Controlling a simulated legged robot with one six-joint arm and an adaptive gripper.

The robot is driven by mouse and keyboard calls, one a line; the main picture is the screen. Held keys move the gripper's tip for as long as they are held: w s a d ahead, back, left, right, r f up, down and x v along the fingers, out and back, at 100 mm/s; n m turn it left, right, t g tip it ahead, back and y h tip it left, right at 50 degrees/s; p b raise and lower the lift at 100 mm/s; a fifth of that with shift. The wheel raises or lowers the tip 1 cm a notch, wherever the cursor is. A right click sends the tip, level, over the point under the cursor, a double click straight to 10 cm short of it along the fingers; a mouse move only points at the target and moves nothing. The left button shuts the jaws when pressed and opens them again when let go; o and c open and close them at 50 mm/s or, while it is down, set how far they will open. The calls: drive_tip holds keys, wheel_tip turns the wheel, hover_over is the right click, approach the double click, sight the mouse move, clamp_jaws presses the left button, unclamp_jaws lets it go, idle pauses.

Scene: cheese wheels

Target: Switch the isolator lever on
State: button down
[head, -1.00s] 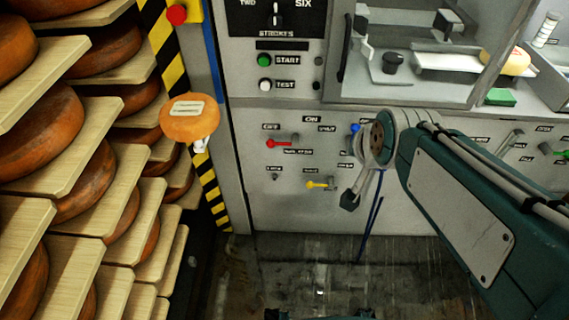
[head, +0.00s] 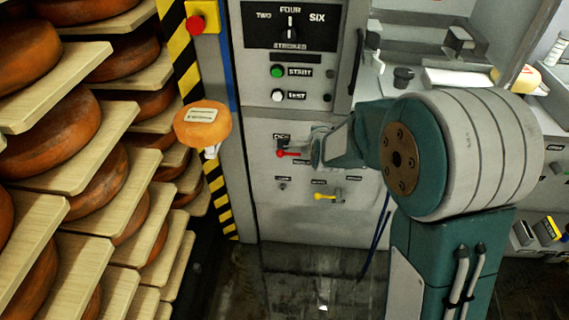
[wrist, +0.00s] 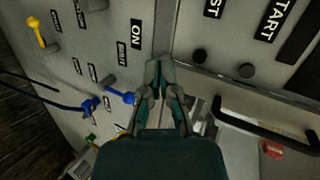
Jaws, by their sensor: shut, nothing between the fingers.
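Several small levers sit on the grey panel (head: 265,215). Their small labels are too blurred to tell which names the isolator. A red lever (head: 288,153) points left in the head view. A yellow lever (head: 325,196) is below it and also shows at upper left in the wrist view (wrist: 36,33). My gripper (wrist: 160,66) is shut and empty in front of the panel. In the head view it is right of the red lever, partly hidden by my arm.
START (head: 277,71) and TEST (head: 277,95) buttons are above the levers. A dark bar handle (wrist: 265,128) stands out near my gripper in the wrist view. Blue cords (head: 377,235) hang below.

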drive_tip(key=w+a+f+m+t, duration=0.2)
drive_tip(key=w+a+f+m, duration=0.15)
drive_tip(key=f, duration=0.45)
drive_tip(key=s+a+f+m+t, duration=0.1)
drive_tip(key=f+m, duration=0.4)
drive_tip(key=f, duration=0.5)
drive_tip(key=s+a+f+m+t+h, duration=0.1)
drive_tip(key=s+f+m+t, duration=0.2)
drive_tip(key=f, duration=0.6)
drive_tip(key=shift+s+a+f+m, duration=0.35)
drive_tip(key=shift+m, duration=0.5)
drive_tip(key=w+a+r, duration=0.2)
drive_tip(key=w+r, duration=0.2)
drive_tip(key=w, duration=0.6)
drive_tip(key=shift+w+a+r, duration=0.25)
drive_tip(key=shift+a, duration=0.1)
